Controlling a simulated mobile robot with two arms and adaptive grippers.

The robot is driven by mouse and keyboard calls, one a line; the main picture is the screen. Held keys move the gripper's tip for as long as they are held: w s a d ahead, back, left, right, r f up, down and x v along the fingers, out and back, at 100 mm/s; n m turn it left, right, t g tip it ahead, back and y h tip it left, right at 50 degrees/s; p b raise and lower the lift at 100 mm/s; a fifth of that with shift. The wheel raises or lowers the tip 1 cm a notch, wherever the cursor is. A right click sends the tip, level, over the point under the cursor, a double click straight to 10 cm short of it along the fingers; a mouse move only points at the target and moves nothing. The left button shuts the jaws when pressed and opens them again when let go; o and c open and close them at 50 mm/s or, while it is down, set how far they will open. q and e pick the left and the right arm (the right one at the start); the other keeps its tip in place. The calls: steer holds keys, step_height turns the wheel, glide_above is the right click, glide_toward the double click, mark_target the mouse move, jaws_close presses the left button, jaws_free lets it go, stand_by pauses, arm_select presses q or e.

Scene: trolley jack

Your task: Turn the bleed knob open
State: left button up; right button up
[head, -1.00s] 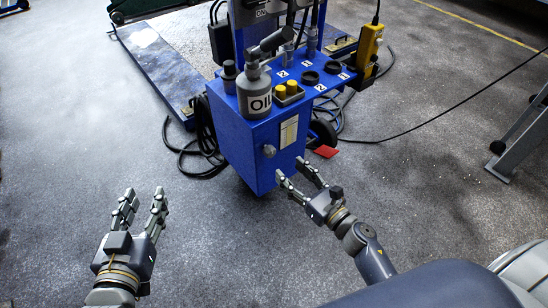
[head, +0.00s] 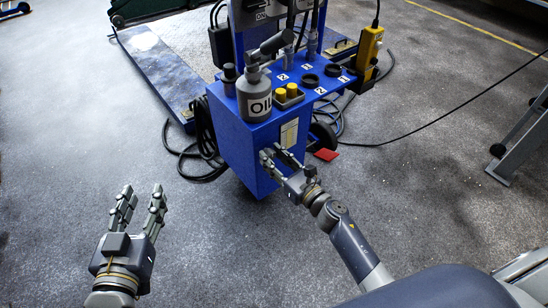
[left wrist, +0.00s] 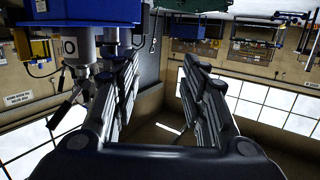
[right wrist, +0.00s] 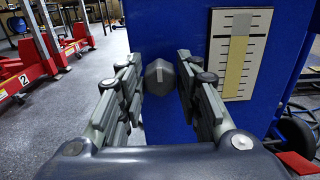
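The bleed knob (right wrist: 159,77) is a grey faceted knob on the front of the blue cabinet (head: 234,150). In the right wrist view it shows between the fingertips of my right gripper (right wrist: 160,68), with a finger on either side. I see no clear contact, and the fingers stand apart. In the head view my right gripper (head: 272,154) is at the cabinet front and its fingers hide the knob. My left gripper (head: 142,198) is open and empty, over the floor left of the cabinet.
A grey oil bottle (head: 254,98) and yellow-capped buttons (head: 287,91) are on the cabinet top. A scale plate (right wrist: 240,52) is right of the knob. Black cables (head: 205,150) lie beside the cabinet. A red piece (head: 326,154) lies on the floor at right.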

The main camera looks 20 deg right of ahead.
steer(key=c, duration=0.4)
steer(key=shift+o, duration=0.2)
